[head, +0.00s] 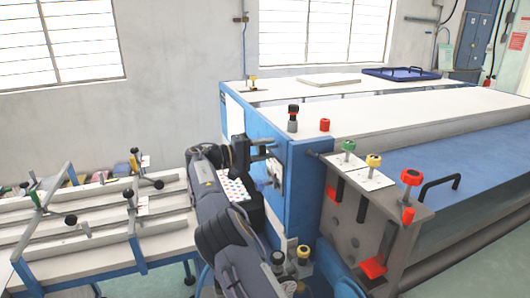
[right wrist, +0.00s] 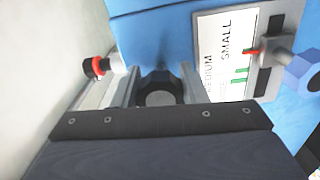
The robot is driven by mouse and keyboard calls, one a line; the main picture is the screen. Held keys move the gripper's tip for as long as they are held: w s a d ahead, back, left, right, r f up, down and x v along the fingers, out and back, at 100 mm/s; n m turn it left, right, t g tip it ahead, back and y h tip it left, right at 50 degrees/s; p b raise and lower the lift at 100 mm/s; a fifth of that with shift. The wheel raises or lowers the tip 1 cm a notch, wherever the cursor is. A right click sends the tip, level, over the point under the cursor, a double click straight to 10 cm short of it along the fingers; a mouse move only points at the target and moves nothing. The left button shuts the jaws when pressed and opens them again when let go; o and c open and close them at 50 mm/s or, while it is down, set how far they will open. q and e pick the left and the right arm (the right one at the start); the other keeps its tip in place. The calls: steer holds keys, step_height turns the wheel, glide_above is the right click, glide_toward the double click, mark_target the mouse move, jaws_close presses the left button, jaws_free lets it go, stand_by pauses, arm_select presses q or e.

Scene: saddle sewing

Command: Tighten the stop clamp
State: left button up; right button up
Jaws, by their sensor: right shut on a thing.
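My right gripper (head: 264,153) reaches the blue side of the machine, at the near left end. In the right wrist view its two fingers (right wrist: 158,88) are shut on a dark lobed knob (right wrist: 160,92), which looks like the stop clamp's knob. To its right is a grey plate (right wrist: 273,22) with a white size label (right wrist: 222,50) reading "SMALL" and partly "MEDIUM". A red pointer (right wrist: 251,52) lies over the label, beside a grey fitting with a blue knob (right wrist: 305,73). In the head view the held knob is hidden by the gripper. My left gripper is not in view.
A black and red knob (right wrist: 96,67) stands left of the fingers. On the machine's front plate are green (head: 348,146), yellow (head: 373,161) and red (head: 411,177) knobs. A white table with rails and clamps (head: 100,232) is at the left.

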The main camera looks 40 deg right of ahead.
mark_target(259, 150)
steer(key=shift+f+m, duration=0.1)
steer(key=shift+m, duration=0.4)
steer(key=o, duration=1)
steer(key=v, duration=0.7)
steer(key=shift+p, duration=0.3)
steer(key=shift+w+a, duration=0.1)
steer(key=shift+a, duration=0.3)
